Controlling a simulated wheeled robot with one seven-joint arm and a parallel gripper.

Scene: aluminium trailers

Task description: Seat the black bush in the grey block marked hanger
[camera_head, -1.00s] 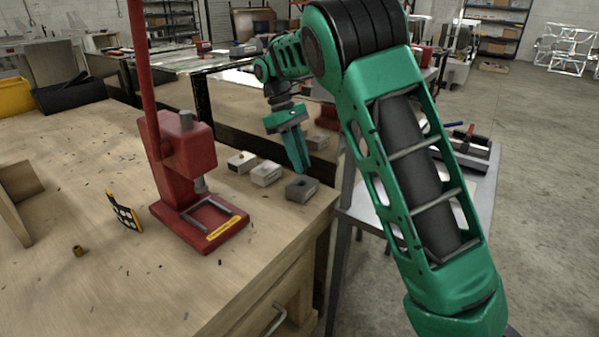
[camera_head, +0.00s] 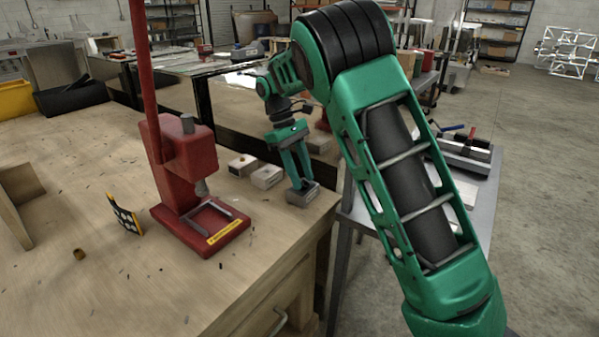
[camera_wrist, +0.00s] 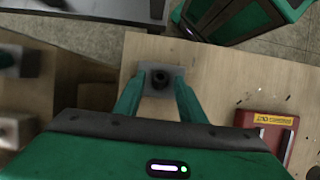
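A grey block (camera_head: 302,194) stands near the right edge of the wooden bench; no marking on it is legible. In the wrist view a black ring-shaped bush (camera_wrist: 160,79) shows at the middle of the grey block (camera_wrist: 153,92). I cannot tell how deep it sits in the block. My gripper (camera_head: 299,183) points down over this block with its fingers apart. In the wrist view my gripper (camera_wrist: 160,82) has one finger on each side of the bush, with visible gaps.
Two paler blocks (camera_head: 242,165) (camera_head: 266,177) stand left of the grey block. A red press (camera_head: 185,170) stands nearer on the bench. A metal table (camera_head: 474,185) stands at right.

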